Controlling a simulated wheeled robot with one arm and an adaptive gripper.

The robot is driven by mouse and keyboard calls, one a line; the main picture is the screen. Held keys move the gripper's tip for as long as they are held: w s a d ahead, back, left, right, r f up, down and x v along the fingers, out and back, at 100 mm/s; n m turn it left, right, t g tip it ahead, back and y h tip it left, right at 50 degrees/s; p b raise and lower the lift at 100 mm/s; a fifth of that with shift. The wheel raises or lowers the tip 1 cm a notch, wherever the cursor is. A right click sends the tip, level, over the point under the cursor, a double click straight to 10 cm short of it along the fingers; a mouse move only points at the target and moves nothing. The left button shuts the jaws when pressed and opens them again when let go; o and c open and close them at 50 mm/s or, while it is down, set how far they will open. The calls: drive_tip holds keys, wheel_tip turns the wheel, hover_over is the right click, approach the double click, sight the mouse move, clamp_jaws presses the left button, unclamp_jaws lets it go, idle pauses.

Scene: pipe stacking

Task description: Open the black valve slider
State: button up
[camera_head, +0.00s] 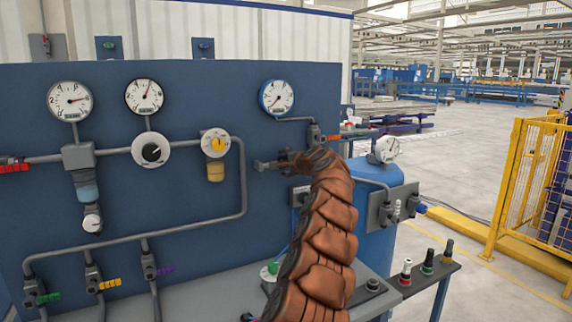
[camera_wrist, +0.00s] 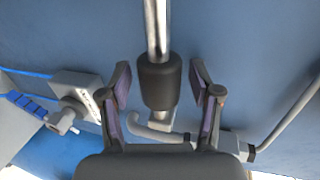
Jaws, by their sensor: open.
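In the wrist view, a dark, nearly black sleeve (camera_wrist: 160,80) sits on a shiny metal rod (camera_wrist: 157,25). It looks like the black valve slider, though no label shows. My gripper (camera_head: 268,163) is at the blue panel in the head view, right of the yellow-centred regulator. Its two fingers are open, one on each side of the sleeve in the wrist view, with visible gaps between. In the head view the sleeve cannot be made out; my brown-covered arm covers much of that part of the panel.
The blue panel (camera_head: 190,85) carries gauges, grey pipes and coloured valves. An orange-handled valve (camera_head: 330,137) is close to the right of my gripper. A grey hooked part (camera_wrist: 150,130) lies below the sleeve in the wrist view. A yellow fence (camera_head: 515,180) stands far right.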

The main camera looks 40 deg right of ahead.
drive_tip(key=shift+s, duration=0.15)
drive_tip(key=v, duration=1.1)
drive_tip(key=shift+s, duration=0.4)
idle(0.4)
drive_tip(key=shift+a+r, duration=0.1)
drive_tip(key=shift+a, duration=0.1)
idle(0.4)
